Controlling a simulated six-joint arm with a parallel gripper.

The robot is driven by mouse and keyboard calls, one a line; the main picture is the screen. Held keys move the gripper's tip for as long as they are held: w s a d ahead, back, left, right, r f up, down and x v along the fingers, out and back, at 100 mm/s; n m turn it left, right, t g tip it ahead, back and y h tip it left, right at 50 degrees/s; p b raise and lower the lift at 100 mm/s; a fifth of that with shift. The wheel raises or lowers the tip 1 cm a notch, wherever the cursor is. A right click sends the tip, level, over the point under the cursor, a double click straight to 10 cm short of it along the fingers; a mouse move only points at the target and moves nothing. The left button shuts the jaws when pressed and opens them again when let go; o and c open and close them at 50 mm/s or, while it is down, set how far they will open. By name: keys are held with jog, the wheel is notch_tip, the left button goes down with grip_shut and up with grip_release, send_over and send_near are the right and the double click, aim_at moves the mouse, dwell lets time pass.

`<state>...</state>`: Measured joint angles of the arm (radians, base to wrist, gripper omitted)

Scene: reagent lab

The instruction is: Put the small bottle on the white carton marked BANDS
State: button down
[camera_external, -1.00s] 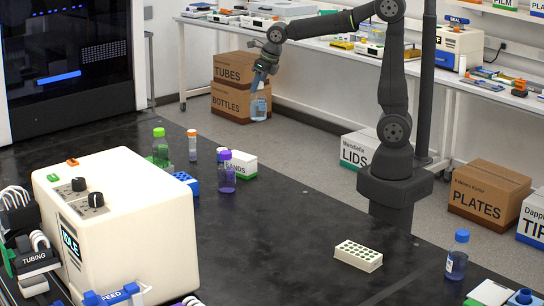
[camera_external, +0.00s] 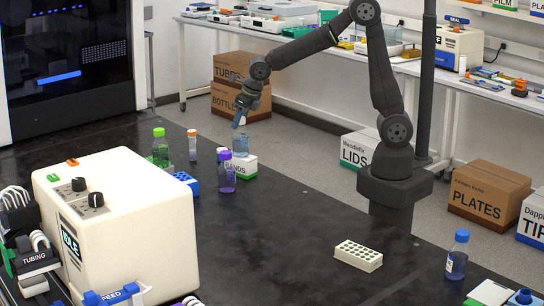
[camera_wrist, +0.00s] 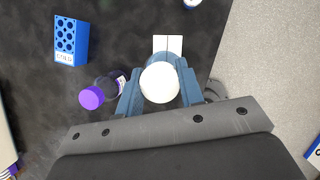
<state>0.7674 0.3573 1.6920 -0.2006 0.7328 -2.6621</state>
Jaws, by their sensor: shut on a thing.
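My gripper (camera_external: 241,117) is shut on the small bottle (camera_external: 240,143), which has a clear bluish body and hangs upright below the fingers. In the wrist view the bottle's round white cap (camera_wrist: 160,82) sits between the two blue fingers. The white carton marked BANDS (camera_external: 243,167) stands on the black bench under the bottle in the external view. In the wrist view part of the carton (camera_wrist: 168,43) shows just beyond the cap. The bottle's base is near the carton's top; I cannot tell whether they touch.
A purple-capped bottle (camera_external: 226,174) stands close beside the carton. A blue rack (camera_external: 187,182), a green-capped bottle (camera_external: 160,149) and an orange-capped tube (camera_external: 192,146) are to the left. A white rack (camera_external: 358,255) and blue-capped bottle (camera_external: 457,256) stand right. The bench's middle is clear.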

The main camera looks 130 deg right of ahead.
jog(key=c, duration=1)
grip_release()
jog(key=shift+f, duration=0.1)
jog(key=shift+o, duration=0.2)
jog(key=v, duration=1.2)
jog(key=x, duration=1.2)
jog(key=shift+f, duration=0.1)
notch_tip(320, 180, up, 3)
jog(key=shift+f, duration=0.15)
jog(key=shift+r, duration=0.6)
jog(key=shift+f, duration=0.1)
